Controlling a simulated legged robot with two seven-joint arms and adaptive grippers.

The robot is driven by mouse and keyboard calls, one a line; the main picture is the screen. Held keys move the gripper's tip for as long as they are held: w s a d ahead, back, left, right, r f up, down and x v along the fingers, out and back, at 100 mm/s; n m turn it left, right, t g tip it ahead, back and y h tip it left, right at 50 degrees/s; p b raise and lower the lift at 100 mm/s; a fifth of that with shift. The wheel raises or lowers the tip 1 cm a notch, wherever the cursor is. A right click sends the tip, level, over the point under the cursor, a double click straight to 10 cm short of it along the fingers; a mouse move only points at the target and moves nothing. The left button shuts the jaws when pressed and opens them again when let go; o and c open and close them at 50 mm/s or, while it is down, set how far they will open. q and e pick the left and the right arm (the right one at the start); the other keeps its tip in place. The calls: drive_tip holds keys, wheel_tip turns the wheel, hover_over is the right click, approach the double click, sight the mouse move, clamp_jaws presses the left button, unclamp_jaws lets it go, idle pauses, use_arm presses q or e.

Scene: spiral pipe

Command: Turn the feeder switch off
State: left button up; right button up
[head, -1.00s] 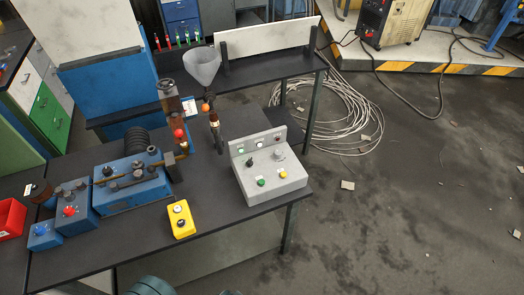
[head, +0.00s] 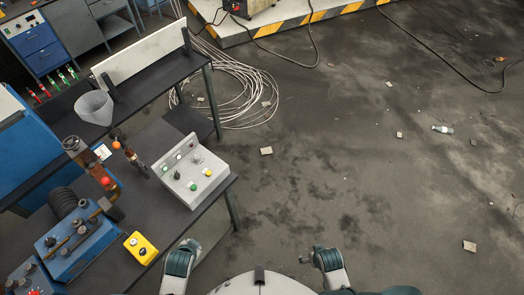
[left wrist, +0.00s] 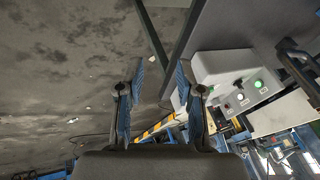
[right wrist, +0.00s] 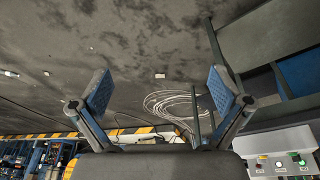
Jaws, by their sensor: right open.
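The grey control box (head: 190,170) stands at the right end of the dark bench in the head view. Its sloped face has a green button (head: 193,187), a yellow button (head: 208,172) and dark knobs; its raised back panel has small lights. I cannot read any label to tell which control is the feeder switch. The box also shows in the left wrist view (left wrist: 222,68) and at the lower right of the right wrist view (right wrist: 270,142). My left gripper (left wrist: 160,72) is open and empty, apart from the box. My right gripper (right wrist: 158,80) is open and empty.
A grey funnel (head: 94,107) stands behind. Coiled cable (head: 240,95) lies on the floor beyond. The floor to the right is mostly clear, with scattered debris.

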use_arm(q)
drive_tip(key=w+a+m+t+y, duration=0.1)
drive_tip(key=w+a+m+t, duration=0.15)
drive_tip(key=w+m, duration=0.3)
use_arm(e)
drive_tip(key=s+f+g, duration=0.1)
drive_tip(key=s+f, duration=0.2)
drive_tip(key=f, duration=0.7)
drive_tip(key=s+f, duration=0.3)
drive_tip(key=f, duration=0.8)
use_arm(q)
drive_tip(key=m+t+y, duration=0.1)
drive_tip(key=m+t, duration=0.5)
drive_tip(key=m, duration=1.5)
approach(176, 175)
drive_tip(key=shift+g, duration=0.25)
drive_tip(key=x, duration=0.9)
drive_tip(key=shift+w+r, duration=0.1)
drive_tip(key=shift+w, duration=0.2)
drive_tip(key=shift+a, duration=0.1)
use_arm(e)
drive_tip(key=s+d+f+g, duration=0.1)
drive_tip(key=s+d+f, duration=0.2)
drive_tip(key=s+f, duration=0.8)
drive_tip(key=s, duration=0.3)
drive_tip(key=shift+s+d+f, duration=0.15)
drive_tip(key=shift+s, duration=0.1)
use_arm(q)
clamp_jaws()
